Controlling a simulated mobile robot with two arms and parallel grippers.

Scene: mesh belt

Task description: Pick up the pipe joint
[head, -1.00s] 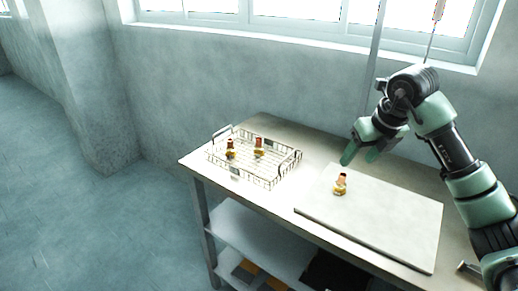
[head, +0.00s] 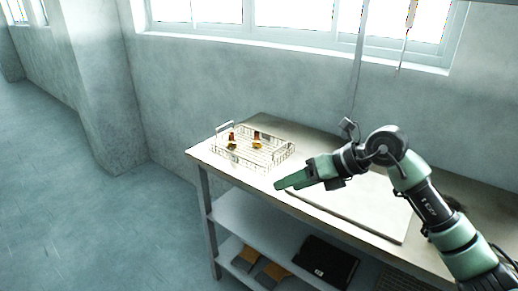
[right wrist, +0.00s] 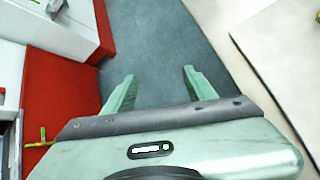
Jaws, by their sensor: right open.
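My right gripper (head: 292,181) is in front of the basket's right end and the left edge of the board, its fingers pointing left. In the right wrist view its two fingers (right wrist: 157,88) are apart with nothing between them. The pipe joint that stood on the board does not show now; my gripper and arm cover that part of the board. Two pipe joints, a left one (head: 232,138) and a right one (head: 257,141), stand in the wire basket (head: 262,164). My left gripper is not in view.
The pale board (head: 372,217) lies on the right part of the table (head: 262,122). A lower shelf (head: 240,222) and dark and orange-brown items (head: 325,260) are below. A wall with windows stands behind. The floor at left is clear.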

